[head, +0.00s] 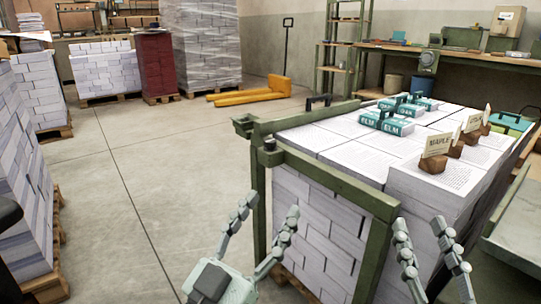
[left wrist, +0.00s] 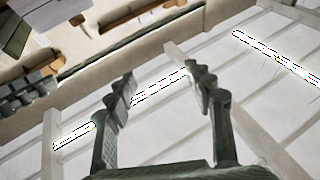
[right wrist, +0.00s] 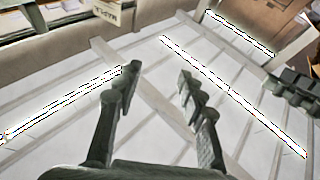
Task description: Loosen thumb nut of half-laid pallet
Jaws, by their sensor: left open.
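The half-laid pallet carries stacks of printed sheets (head: 330,225) behind a green frame (head: 330,180) with a post at its left corner. A small dark knob (head: 269,145), possibly the thumb nut, sits on that corner; its details are too small to tell. My left gripper (head: 271,207) is open and empty, in front of the frame's left post and below the knob in the picture. My right gripper (head: 421,225) is open and empty, in front of the stack's near right part. Both wrist views show spread fingers over pale surfaces, with nothing between them.
Teal blocks (head: 388,123) and wooden card holders, one reading MAPLE (head: 434,164), stand on the stack. A grey bench (head: 518,230) is at the right. Other paper stacks (head: 38,90) and a yellow pallet truck (head: 250,95) stand beyond. The floor (head: 150,170) left of the frame is clear.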

